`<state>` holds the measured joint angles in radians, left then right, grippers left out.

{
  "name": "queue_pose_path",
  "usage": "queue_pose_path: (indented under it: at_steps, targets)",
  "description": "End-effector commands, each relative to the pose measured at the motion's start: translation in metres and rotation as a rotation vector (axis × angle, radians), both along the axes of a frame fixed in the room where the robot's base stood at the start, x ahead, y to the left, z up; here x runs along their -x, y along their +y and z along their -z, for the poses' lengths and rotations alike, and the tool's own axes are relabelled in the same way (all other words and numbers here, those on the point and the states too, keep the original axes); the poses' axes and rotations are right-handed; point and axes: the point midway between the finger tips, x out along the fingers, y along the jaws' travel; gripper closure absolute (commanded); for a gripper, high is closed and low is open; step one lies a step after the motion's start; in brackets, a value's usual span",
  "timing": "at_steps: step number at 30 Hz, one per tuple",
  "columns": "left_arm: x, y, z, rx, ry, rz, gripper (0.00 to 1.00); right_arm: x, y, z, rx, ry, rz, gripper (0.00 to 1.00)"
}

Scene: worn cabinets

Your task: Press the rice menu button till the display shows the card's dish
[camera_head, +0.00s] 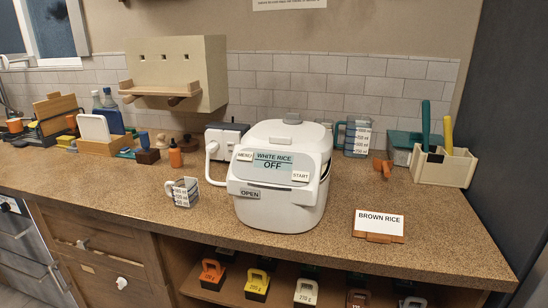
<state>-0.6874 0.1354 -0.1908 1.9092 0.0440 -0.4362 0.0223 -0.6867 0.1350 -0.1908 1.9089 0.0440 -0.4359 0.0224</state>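A white rice cooker (281,190) stands upright on the speckled counter, near the middle. The menu button (244,155) is at the left of the display. A start button (300,176) is at its right, and an open button (250,194) is lower down. A card (380,222) on a small brown stand reads "BROWN RICE" and sits on the counter to the right of the cooker. Neither of my grippers is in view.
A measuring cup (184,192) stands left of the cooker, and a larger jug (357,137) stands behind it. A cream holder (443,165) with utensils is at the right. Labelled weights (257,284) sit on the shelf below. The counter front (130,193) is mostly clear.

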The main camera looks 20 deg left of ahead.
Motion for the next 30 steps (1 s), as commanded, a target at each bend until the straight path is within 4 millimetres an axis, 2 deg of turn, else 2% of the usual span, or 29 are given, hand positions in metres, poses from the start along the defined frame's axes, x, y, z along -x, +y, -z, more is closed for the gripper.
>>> queue_pose_path:
  at_steps: [1,6,30]
  targets:
    - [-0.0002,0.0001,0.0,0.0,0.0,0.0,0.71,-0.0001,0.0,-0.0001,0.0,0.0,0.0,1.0]
    - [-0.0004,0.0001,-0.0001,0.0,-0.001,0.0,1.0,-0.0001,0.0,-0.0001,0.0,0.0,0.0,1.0]
    - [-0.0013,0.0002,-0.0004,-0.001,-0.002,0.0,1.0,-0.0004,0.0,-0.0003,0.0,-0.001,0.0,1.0]
